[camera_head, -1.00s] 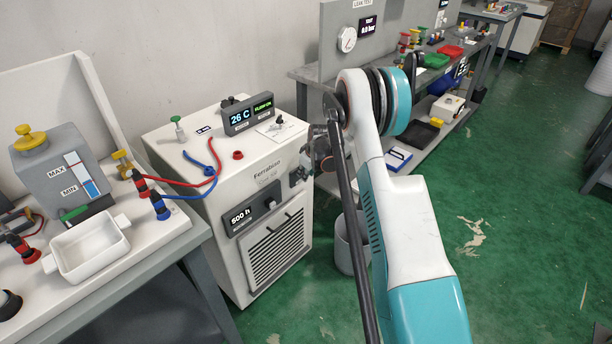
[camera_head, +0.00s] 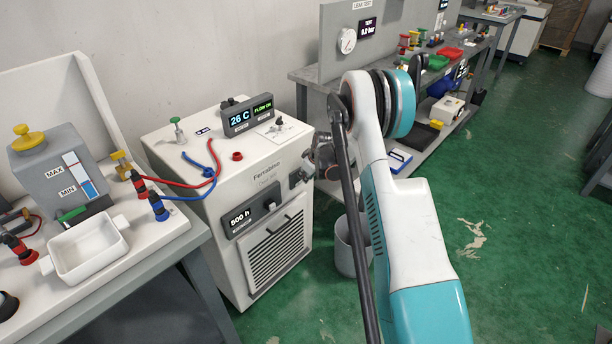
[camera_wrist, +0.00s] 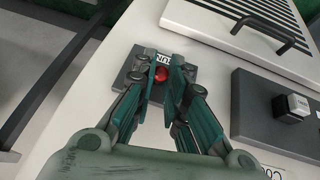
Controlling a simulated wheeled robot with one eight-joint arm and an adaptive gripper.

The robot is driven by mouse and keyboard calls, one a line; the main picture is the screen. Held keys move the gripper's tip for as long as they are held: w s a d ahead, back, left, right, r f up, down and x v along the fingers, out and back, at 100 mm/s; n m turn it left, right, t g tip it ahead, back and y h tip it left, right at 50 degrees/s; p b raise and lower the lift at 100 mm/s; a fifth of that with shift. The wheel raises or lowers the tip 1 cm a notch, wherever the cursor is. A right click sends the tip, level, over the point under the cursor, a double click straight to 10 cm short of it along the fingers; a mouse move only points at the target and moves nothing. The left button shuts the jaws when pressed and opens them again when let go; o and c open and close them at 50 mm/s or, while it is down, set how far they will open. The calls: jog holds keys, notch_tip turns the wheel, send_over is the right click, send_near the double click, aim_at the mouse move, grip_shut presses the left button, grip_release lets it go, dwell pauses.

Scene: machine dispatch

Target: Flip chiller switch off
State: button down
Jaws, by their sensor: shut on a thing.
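The chiller is a white box (camera_head: 200,196) with a front grille, a "26 C / FLOW ON" display (camera_head: 247,117) on top and a "500 h" panel (camera_head: 255,214) on the front. In the wrist view the switch shows as a red-tipped lever (camera_wrist: 160,75) on a dark grey plate, with a label that seems to read "RUN" (camera_wrist: 187,57). My gripper (camera_wrist: 161,70) has its two fingers around the red tip and is shut on it.
A red and a blue hose run from the chiller top to the left bench (camera_head: 130,255), which holds a grey tank (camera_head: 58,170) and a white tray (camera_head: 85,268). A grey bin (camera_head: 345,250) stands on the floor right of the chiller. The green floor at right is open.

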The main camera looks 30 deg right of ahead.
jog(key=shift+s+d+f+m+t+y+b, duration=0.15)
jog(key=shift+f+t+y, duration=0.35)
jog(key=shift+t, duration=0.95)
jog(key=shift+s+a+f+m+t+y+b, duration=0.1)
jog(key=shift+f+t+y+b, duration=0.15)
jog(key=shift+f+t, duration=0.8)
jog(key=shift+s+d+f+m+t+y+b, duration=0.15)
jog(key=shift+t+y, duration=0.3)
jog(key=shift+t, duration=1.35)
jog(key=c, duration=1.9)
grip_release()
jog(key=shift+f, duration=0.1)
notch_tip(320, 180, up, 10)
jog(key=shift+r, duration=0.1)
